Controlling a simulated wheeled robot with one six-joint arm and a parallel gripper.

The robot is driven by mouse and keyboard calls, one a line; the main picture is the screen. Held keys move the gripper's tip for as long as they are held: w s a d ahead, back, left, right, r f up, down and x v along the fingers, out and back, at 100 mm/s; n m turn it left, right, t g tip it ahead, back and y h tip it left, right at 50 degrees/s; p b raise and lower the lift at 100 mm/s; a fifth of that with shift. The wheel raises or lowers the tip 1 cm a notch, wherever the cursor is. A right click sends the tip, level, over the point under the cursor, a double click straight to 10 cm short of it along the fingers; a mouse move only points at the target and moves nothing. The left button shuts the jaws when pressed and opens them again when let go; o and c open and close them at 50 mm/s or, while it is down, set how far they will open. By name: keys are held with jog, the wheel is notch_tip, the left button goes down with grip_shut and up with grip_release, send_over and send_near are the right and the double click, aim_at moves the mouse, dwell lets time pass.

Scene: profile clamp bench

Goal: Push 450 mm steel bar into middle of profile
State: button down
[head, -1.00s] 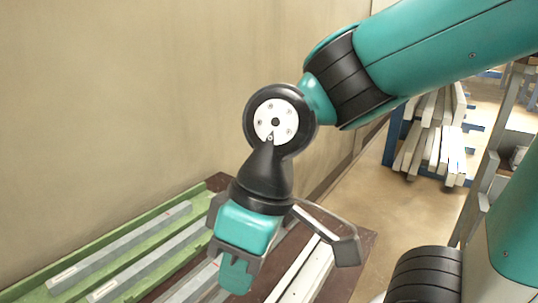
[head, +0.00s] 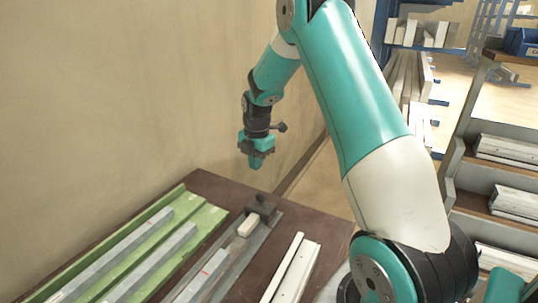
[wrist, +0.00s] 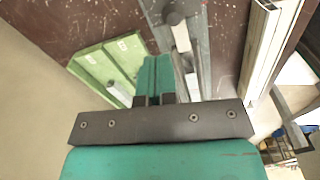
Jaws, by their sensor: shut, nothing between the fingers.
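Grey steel bars (head: 150,265) lie in a green tray (head: 203,222) on the bench's left side. Right of it, a grey bar with a red mark (head: 204,277) lies along the grey profile (head: 238,262); I cannot read its length. A pale block (head: 249,225) sits at the profile's far end, beside a dark clamp (head: 262,207). My gripper (head: 256,163) is shut and empty, pointing down above the bench's far end, clear of everything. In the wrist view its green fingers (wrist: 154,75) are together, left of the profile (wrist: 201,45) and the clamp (wrist: 174,16).
White profiles (head: 293,270) lie on the brown bench (head: 325,228) at the right. A plain wall (head: 110,100) stands close on the left. Shelves with pale profiles (head: 515,150) stand at the right, and a blue rack (head: 425,38) stands behind.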

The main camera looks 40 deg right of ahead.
jog(key=shift+n, duration=0.9)
jog(key=d+f, duration=0.2)
jog(key=d, duration=0.3)
jog(key=shift+d+f, duration=0.1)
jog(key=shift+f, duration=0.3)
jog(key=shift+f, duration=0.15)
